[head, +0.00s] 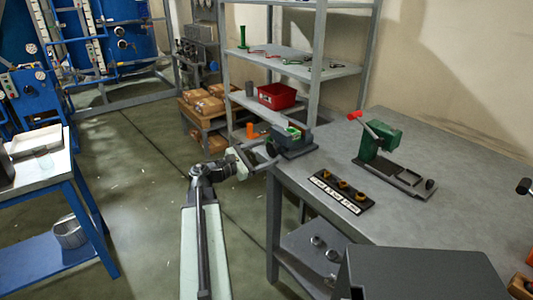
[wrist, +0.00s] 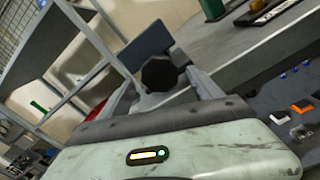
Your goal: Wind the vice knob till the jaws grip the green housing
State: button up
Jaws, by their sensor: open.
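The grey-blue vice (head: 293,146) stands at the bench's far left corner. A small patch of green, apparently the green housing (head: 294,132), shows at the top of the vice; whether the jaws touch it cannot be told. The vice's round black knob (wrist: 159,75) faces me in the wrist view, with the vice body (wrist: 146,42) behind it. My gripper (head: 261,156) is at the knob side of the vice. In the wrist view my gripper (wrist: 166,88) is open, with one finger on either side of the knob. Contact with the knob cannot be told. The housing is hidden there.
A green press with a red handle (head: 381,140) and a dark strip with yellow pieces (head: 341,190) stand on the grey bench (head: 450,165). A shelf rack (head: 315,70) with a red bin (head: 277,96) stands behind. Open floor lies left of my arm.

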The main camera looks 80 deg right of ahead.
jog(key=v, duration=0.7)
